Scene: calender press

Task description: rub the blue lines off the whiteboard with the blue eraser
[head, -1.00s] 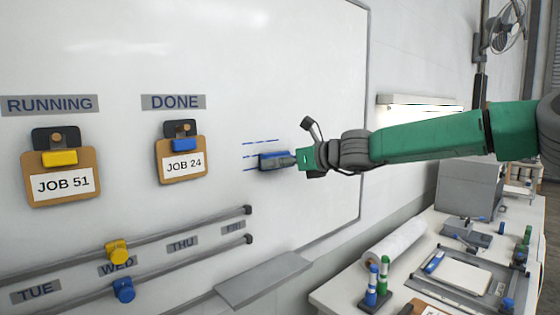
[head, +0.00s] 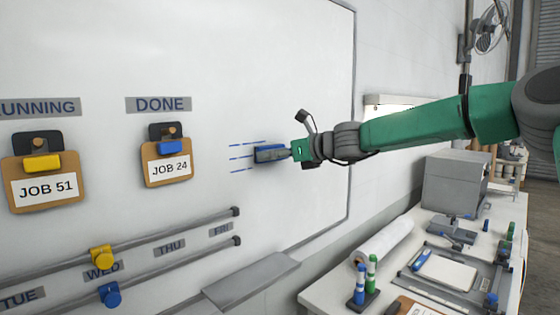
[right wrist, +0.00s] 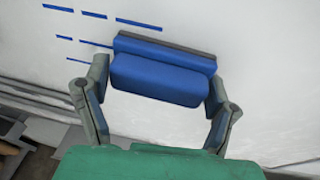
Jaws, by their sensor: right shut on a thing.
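The whiteboard (head: 90,60) fills the left of the head view. Short broken blue lines (head: 238,158) are on it, right of the JOB 24 clipboard; they also show in the right wrist view (right wrist: 95,15). My right gripper (head: 283,153) is shut on the blue eraser (head: 262,154), fingers at its two ends in the right wrist view. The eraser (right wrist: 160,78) is at the board, over or beside the right ends of the lines. Whether its felt touches the board I cannot tell. My left gripper is not in view.
Clipboards JOB 51 (head: 45,190) and JOB 24 (head: 168,171) hang left of the lines. Two rails (head: 180,232) with yellow and blue sliders run below. A grey tray (head: 252,282) juts out under the board. A cluttered bench (head: 325,290) stands at lower right.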

